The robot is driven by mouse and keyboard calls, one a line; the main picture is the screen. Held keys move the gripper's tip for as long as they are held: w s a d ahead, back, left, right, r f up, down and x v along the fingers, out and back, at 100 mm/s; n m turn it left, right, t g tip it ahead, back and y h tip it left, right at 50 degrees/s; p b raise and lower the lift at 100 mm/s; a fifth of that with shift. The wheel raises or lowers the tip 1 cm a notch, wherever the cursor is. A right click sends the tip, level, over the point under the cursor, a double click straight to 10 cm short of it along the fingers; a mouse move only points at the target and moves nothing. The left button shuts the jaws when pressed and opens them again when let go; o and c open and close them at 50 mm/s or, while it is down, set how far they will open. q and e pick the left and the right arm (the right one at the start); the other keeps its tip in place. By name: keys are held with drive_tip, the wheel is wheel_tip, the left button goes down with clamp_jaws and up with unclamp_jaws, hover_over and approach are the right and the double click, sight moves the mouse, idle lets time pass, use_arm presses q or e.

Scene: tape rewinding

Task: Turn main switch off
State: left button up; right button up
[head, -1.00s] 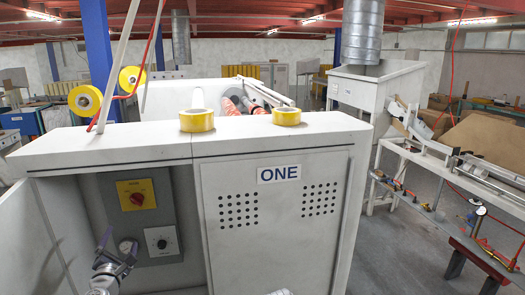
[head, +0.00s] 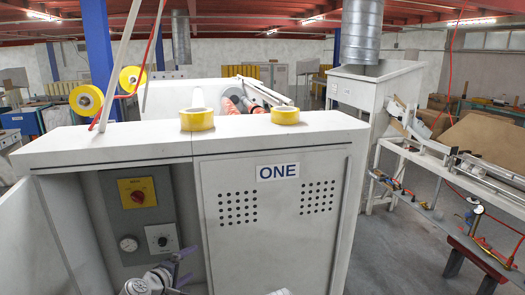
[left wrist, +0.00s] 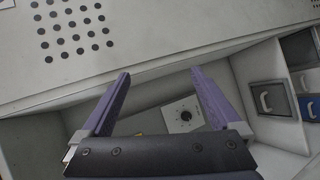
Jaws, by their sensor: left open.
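The main switch (head: 137,196) is a red rotary knob on a yellow plate, set on the grey panel inside the open left bay of the white machine. Its exact handle angle is too small to tell. My left gripper (head: 183,266) has purple fingers and is open and empty. It is below and to the right of the switch, near the bottom of the bay. In the left wrist view the two fingers (left wrist: 163,88) stand wide apart, with the white dial plate (left wrist: 184,115) showing between them. The red switch does not show there. My right gripper is not in view.
The perforated door marked ONE (head: 275,230) closes the bay's right side. The open door (head: 35,245) stands at left. Two yellow tape rolls (head: 197,120) (head: 285,116) lie on top.

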use_arm(q)
drive_tip(key=s+d+f+m+g, duration=0.5)
drive_tip(key=d+f+m, duration=0.1)
drive_tip(key=f+m, duration=0.1)
drive_tip(key=s+f+m+g+y, duration=0.5)
drive_tip(key=s+f+m+g, duration=0.15)
drive_tip(key=s, duration=0.45)
drive_tip(key=s+d+m+g+y, duration=0.1)
drive_tip(key=s+d+m, duration=0.3)
drive_tip(key=d, duration=0.6)
drive_tip(key=shift+s, duration=0.5)
drive_tip(key=shift+d+r, duration=0.1)
drive_tip(key=shift+c, duration=0.2)
